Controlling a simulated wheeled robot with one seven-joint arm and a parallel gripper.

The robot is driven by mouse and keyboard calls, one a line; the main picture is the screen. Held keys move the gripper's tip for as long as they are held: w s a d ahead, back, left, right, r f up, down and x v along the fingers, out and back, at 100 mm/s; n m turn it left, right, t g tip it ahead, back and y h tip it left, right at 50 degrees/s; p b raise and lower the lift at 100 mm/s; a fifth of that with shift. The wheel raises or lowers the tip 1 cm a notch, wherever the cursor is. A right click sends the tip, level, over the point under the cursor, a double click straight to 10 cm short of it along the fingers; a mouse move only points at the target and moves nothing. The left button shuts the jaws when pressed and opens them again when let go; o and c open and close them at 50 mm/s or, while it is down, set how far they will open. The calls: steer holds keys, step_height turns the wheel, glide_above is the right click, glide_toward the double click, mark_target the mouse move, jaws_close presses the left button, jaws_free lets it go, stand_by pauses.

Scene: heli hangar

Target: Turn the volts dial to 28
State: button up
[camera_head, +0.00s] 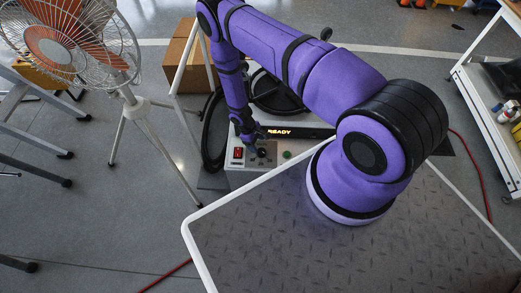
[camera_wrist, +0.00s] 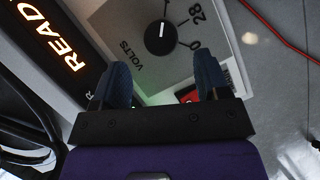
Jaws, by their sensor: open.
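The volts dial (camera_wrist: 160,38) is a round black knob on a pale panel, labelled VOLTS, with 28 and 0 printed to its right in the wrist view. Its white mark points toward the top of that view, not straight at either number. The dial also shows small in the head view (camera_head: 263,152), on the front of the power unit (camera_head: 246,177). My gripper (camera_wrist: 163,80) is open and empty, its two dark blue fingertips short of the knob in the wrist view. In the head view my gripper (camera_head: 252,136) is at the panel, close to the dial.
A red switch (camera_head: 238,153) and a green button (camera_head: 287,155) flank the dial. A lit READY display (camera_head: 279,132) sits behind it. A fan on a tripod (camera_head: 132,103) and a cardboard box (camera_head: 190,55) stand nearby. A red cable (camera_head: 472,170) lies on the floor.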

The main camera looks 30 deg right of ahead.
mark_target(261, 151)
steer(key=shift+x, duration=2.7)
steer(key=c, duration=0.9)
